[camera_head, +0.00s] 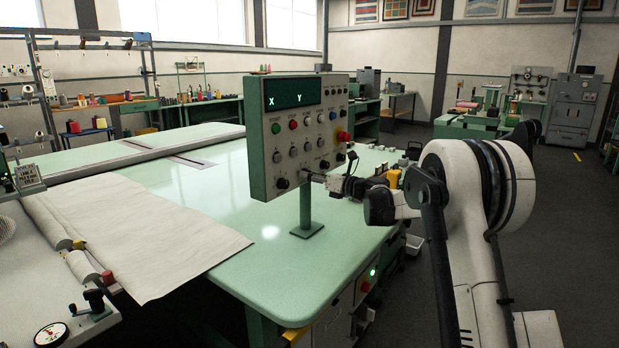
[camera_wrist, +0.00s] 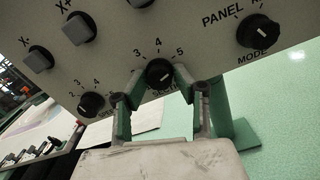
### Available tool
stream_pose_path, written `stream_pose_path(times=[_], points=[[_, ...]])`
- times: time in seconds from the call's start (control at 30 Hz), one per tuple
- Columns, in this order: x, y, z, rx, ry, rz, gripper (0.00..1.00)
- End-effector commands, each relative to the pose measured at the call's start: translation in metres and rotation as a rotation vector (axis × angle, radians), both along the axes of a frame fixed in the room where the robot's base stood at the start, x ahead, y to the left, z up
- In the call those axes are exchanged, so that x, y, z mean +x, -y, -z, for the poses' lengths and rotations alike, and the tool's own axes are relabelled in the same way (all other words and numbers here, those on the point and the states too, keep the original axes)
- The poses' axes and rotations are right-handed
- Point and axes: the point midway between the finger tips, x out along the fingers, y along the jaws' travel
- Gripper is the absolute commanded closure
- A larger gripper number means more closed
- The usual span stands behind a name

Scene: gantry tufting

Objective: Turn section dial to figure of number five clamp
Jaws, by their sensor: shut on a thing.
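The control panel (camera_head: 268,158) is a pale upright box on a green post at the table edge. My gripper (camera_wrist: 159,76) is shut on a black round dial (camera_wrist: 158,69), one finger on each side. The figures 3, 4 and 5 show around this dial; its label below is partly hidden by the fingers. A white pointer mark shows on its face, but I cannot tell exactly which figure it points at. In the head view my gripper (camera_head: 314,176) reaches the panel's lower row from the right. No clamp numbered five can be made out.
A similar dial (camera_wrist: 91,104) with 2, 3 and 4 sits to the left, and the mode dial (camera_wrist: 259,31) to the right. Square X buttons (camera_wrist: 80,29) are above. A red knob (camera_head: 343,136) sticks out at the panel's right edge. The green table (camera_head: 240,270) is clear in front.

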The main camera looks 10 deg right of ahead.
Motion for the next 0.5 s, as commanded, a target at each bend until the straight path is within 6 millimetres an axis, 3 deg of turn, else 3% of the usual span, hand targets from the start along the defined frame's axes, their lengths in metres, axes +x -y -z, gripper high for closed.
stream_pose_path(times=[0.5], points=[[-0.0004, -0.0001, 0.0004, 0.039, -0.037, 0.000, 0.99]])
